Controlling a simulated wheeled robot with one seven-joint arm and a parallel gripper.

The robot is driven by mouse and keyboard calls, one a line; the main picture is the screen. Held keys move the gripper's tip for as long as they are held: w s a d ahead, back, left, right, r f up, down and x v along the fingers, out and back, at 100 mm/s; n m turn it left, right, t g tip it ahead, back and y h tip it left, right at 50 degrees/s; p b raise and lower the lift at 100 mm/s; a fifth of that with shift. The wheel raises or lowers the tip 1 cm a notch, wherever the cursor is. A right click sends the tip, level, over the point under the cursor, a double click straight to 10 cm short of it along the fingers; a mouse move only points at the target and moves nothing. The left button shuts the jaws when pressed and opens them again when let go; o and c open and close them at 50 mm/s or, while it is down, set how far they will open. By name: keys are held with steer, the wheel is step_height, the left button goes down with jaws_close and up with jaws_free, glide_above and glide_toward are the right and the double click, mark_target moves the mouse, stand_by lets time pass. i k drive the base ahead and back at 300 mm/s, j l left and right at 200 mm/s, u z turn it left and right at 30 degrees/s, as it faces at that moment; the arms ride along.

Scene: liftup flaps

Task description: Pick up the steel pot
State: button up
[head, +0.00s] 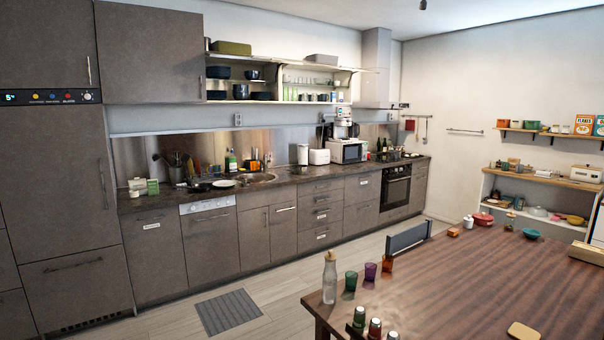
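A silver upright cylinder (302,154) stands on the dark counter (290,178) just left of a white toaster (319,156). It looks like steel, but it is too small to tell whether it is the steel pot. Dark pots or bowls, such as a dark blue one (218,72), sit on the shelves of the open wall cabinet (340,68). My gripper is not in view, so its state and hold do not show.
A wooden table (470,275) fills the right foreground, with a glass bottle (330,278) and coloured cups near its left edge. A chair (408,238) stands behind it. Floor (275,285) is free between table and counter, with a grey mat (228,311).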

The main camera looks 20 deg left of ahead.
mark_target(301, 169)
steer(key=i+j+u, duration=1.2)
steer(key=i+u, duration=0.2)
steer(key=i, duration=0.25)
steer(key=i+u, duration=0.35)
steer(key=i+z, duration=0.1)
steer(key=i, duration=0.5)
steer(key=i+j+z, duration=0.15)
steer(key=i, duration=0.5)
steer(key=i+j+z, duration=0.1)
steer(key=i, duration=0.5)
steer(key=i+l+z, duration=0.2)
steer(key=i+z, duration=0.25)
steer(key=i+l+z, duration=0.1)
steer(key=i+z, duration=0.65)
steer(key=z, duration=0.15)
steer(key=i+j+z, duration=0.3)
steer(key=z, duration=0.2)
steer(key=i+l+z, duration=0.1)
steer(key=i+z, duration=0.2)
steer(key=i, duration=0.4)
steer(key=i+z, duration=0.25)
steer(key=i, duration=0.45)
steer(key=i+u, duration=0.75)
steer(key=u, duration=0.2)
steer(key=i+l+u, duration=0.25)
steer(key=u, duration=0.25)
steer(key=i+l+u, duration=0.25)
steer(key=i+u, duration=0.2)
steer(key=i+l+u, duration=0.35)
steer(key=u, duration=0.15)
